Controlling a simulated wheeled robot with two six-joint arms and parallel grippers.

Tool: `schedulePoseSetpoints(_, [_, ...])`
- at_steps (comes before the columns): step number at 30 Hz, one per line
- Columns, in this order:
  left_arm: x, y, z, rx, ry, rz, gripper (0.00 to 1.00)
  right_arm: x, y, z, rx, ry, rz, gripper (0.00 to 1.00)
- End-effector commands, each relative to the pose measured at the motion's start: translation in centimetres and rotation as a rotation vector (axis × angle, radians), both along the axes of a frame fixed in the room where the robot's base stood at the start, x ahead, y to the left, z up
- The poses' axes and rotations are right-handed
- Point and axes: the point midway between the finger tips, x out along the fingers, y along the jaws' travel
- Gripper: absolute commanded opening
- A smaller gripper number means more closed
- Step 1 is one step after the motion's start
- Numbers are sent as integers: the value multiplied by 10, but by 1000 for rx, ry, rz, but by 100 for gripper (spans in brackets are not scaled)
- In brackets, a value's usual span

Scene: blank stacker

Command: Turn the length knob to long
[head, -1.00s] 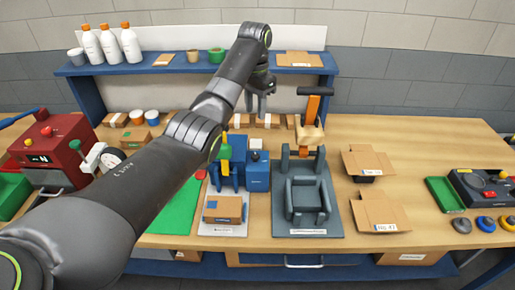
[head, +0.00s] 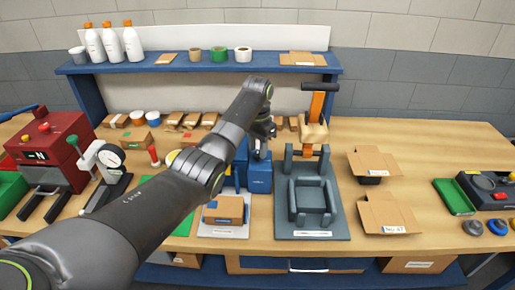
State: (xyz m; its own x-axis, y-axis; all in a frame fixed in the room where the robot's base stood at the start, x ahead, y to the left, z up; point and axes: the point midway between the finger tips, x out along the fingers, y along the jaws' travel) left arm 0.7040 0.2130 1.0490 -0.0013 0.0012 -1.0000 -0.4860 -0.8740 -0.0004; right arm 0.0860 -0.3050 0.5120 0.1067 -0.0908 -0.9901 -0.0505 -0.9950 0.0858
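A blue machine (head: 259,178) stands at the middle of the table, partly behind my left arm. A small dark knob showed on its top earlier; it is now hidden or merges with my gripper. My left gripper (head: 260,150) points down just above the blue machine's top. Its fingers are small and dark, so I cannot tell whether they are open, shut or touching the knob. No knob marking is readable. My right gripper is not in view.
A grey fixture (head: 310,198) and an orange press (head: 314,130) stand close on the right. A cardboard box (head: 224,209) sits in front of the blue machine. A red machine (head: 50,150) and a gauge (head: 109,156) are at left. Open cartons (head: 387,211) lie at right.

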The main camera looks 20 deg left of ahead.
Motion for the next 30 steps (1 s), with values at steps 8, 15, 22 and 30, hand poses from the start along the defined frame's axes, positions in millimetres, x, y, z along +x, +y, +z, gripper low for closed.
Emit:
schedulePoseSetpoints(8, [0,0,-12,0,0,0,36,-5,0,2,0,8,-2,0])
schedulePoseSetpoints(15, [0,0,-12,0,0,0,26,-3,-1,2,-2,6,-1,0])
schedulePoseSetpoints(22, [0,0,-12,0,0,-1,4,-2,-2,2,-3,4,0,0])
schedulePoseSetpoints(30, [0,0,-11,-1,1,-45,4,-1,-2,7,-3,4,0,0])
